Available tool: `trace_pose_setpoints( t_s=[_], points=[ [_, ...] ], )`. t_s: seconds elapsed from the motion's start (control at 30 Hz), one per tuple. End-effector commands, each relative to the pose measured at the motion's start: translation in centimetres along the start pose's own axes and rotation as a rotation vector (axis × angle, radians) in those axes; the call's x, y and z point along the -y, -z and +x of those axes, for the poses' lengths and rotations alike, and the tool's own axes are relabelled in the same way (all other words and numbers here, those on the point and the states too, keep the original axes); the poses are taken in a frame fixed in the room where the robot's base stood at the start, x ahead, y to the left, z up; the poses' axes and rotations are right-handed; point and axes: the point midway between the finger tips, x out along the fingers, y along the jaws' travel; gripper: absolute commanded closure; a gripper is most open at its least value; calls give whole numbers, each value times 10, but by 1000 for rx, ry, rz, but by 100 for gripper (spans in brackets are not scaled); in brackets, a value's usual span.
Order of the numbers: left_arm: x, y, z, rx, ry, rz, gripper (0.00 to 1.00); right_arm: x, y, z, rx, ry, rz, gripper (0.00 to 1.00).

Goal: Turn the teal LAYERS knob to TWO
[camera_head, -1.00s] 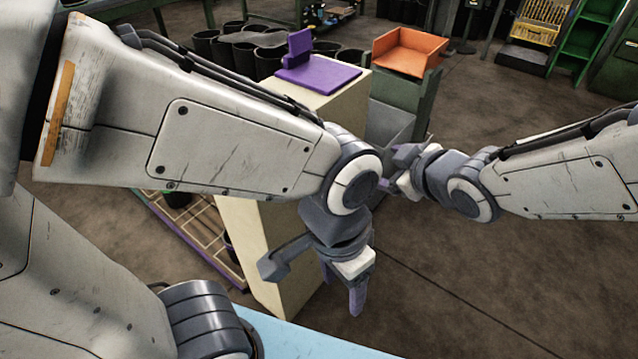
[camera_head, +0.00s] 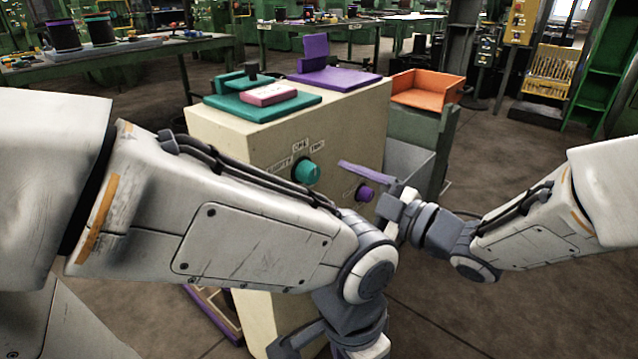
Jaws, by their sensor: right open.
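The teal knob (camera_head: 307,171) is on the front face of the cream cabinet (camera_head: 240,135), in the upper part. Small white labels sit around its upper side, too small to read surely, and I cannot tell which one it points to. My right gripper (camera_head: 383,188) is open, in front of the cabinet's right part, to the right of and apart from the teal knob. A purple knob (camera_head: 366,193) shows beside its fingers. My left gripper (camera_head: 345,340) hangs low in front of the cabinet. Its fingertips are cut off by the bottom edge.
A teal plate with a pink block (camera_head: 268,95) and a purple plate with an upright piece (camera_head: 340,78) lie on the cabinet top. An orange tray (camera_head: 425,88) stands at right. My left forearm covers the cabinet's lower front. The floor at right is clear.

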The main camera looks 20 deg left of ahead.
Motion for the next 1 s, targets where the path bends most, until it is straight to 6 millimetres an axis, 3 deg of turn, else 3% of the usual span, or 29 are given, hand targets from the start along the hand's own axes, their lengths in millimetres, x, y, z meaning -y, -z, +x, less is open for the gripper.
trace_pose_setpoints(
  t_s=[0.1, 0.3, 0.67, 0.7, 0.9, 1.0],
  points=[
    [0, 0, 7, 0, 0, 0, 36, 2, -1, 23, -3, 2, -2, 20],
    [1, -1, 11, 0, 0, 0, 36, 1, -1, 48, 0, 0, 0, 20],
    [1, -1, 12, 0, 0, 0, 36, 0, 0, 55, 2, -1, 1, 20],
    [1, -1, 12, 0, 0, 0, 36, 0, 0, 55, 2, -1, 1, 24],
    [1, -1, 12, 1, 0, 0, 36, 0, 0, 55, 2, -1, 1, 100],
    [1, -1, 12, 0, 0, 0, 36, 0, 0, 54, 2, -1, 2, 100]
  ],
)
